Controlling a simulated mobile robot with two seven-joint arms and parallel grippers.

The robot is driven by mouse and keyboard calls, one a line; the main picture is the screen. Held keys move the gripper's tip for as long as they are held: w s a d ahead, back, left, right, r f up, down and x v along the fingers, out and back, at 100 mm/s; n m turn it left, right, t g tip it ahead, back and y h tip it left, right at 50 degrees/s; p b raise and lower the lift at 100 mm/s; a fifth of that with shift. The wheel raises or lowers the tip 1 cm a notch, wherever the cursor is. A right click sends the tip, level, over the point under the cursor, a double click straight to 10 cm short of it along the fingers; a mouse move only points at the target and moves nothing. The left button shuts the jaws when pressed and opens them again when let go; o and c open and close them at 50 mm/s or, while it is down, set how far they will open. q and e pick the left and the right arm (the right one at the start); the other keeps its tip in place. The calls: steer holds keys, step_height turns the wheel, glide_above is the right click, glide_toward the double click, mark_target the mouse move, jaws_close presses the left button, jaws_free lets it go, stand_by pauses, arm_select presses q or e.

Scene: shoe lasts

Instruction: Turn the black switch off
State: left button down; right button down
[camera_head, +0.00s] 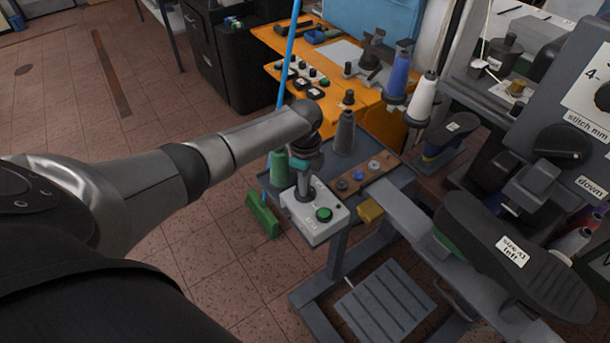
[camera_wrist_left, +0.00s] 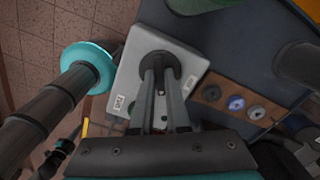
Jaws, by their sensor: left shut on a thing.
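The switch box (camera_head: 316,222) is a light grey box with a green button (camera_head: 324,214) on its top, standing on the corner of a dark grey machine table. The black switch (camera_head: 303,196) sits on the same top face, behind the button. My left gripper (camera_head: 304,188) reaches down onto it from above. In the left wrist view, the two fingers (camera_wrist_left: 158,80) are shut on the round black switch (camera_wrist_left: 157,66). The fingers hide part of the switch and the box, so I cannot tell its setting. Small labels on the box (camera_wrist_left: 138,50) are unreadable. My right gripper is not in view.
A green thread cone (camera_head: 279,167) and a grey one (camera_head: 345,132) stand close to the box. A strip with round knobs (camera_head: 360,180) lies to its right. A green block (camera_head: 263,214) is at the table's left side. A black shoe last (camera_head: 515,255) is at the right.

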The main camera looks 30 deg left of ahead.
arm_select(q)
steer(key=n+p, duration=0.3)
steer(key=n, duration=0.2)
steer(key=shift+r+n, duration=0.15)
steer(key=shift+n, duration=0.25)
steer(key=n+p, duration=0.2)
steer(key=n, duration=0.1)
steer(key=shift+n+p, duration=0.5)
steer(key=shift+n, duration=1.1)
steer(key=c, duration=0.9)
jaws_free()
